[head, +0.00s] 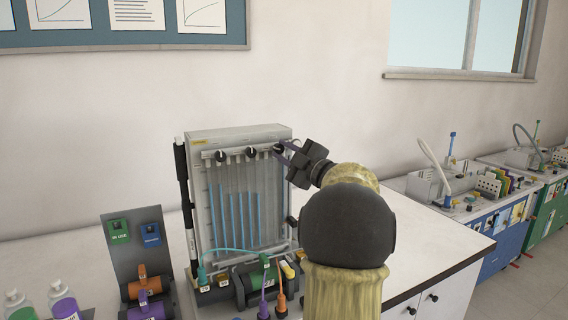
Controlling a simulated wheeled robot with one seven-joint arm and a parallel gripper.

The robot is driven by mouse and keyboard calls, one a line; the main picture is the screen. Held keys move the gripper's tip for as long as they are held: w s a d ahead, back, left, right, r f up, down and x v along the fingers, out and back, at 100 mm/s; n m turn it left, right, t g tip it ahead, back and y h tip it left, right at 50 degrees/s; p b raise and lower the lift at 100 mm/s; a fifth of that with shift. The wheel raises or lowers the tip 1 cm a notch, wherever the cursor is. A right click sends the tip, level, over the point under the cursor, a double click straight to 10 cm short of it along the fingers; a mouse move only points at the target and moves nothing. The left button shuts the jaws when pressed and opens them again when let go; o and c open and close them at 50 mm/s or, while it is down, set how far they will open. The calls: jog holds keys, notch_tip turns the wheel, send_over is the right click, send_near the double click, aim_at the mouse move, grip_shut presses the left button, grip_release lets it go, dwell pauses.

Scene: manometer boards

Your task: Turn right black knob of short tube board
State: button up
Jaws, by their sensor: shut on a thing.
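The tube board (237,131) is a grey upright panel with clear vertical tubes, several holding blue liquid at differing heights. A row of black knobs runs along its top: a left knob (221,156), a middle knob (252,153) and the right black knob (279,149). My gripper (284,152) reaches in from the right and is shut on the right black knob. Its fingers partly hide that knob, so I cannot tell how far it is turned. My arm covers the area just right of the board.
Colored hoses and connectors (265,280) crowd the board's foot. A grey stand with green and blue labels (134,240) and bottles (64,300) stand at the left. The white bench top (440,242) is clear right of my arm. More benches with equipment (485,185) stand farther right.

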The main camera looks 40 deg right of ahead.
jog(key=shift+n+g+b, duration=0.55)
jog(key=shift+n+g, duration=0.05)
jog(key=shift+n, duration=1.3)
jog(key=o, duration=1)
jog(key=shift+r, duration=0.1)
jog(key=s+d+b, duration=0.1)
jog(key=s, duration=0.4)
jog(key=s+f+b, duration=0.1)
jog(key=s, duration=0.5)
jog(key=s+d+b, duration=0.1)
jog(key=s, duration=0.5)
jog(key=shift+s+d+f, duration=0.1)
jog(key=shift+d+f, duration=0.2)
jog(key=shift+f, duration=0.05)
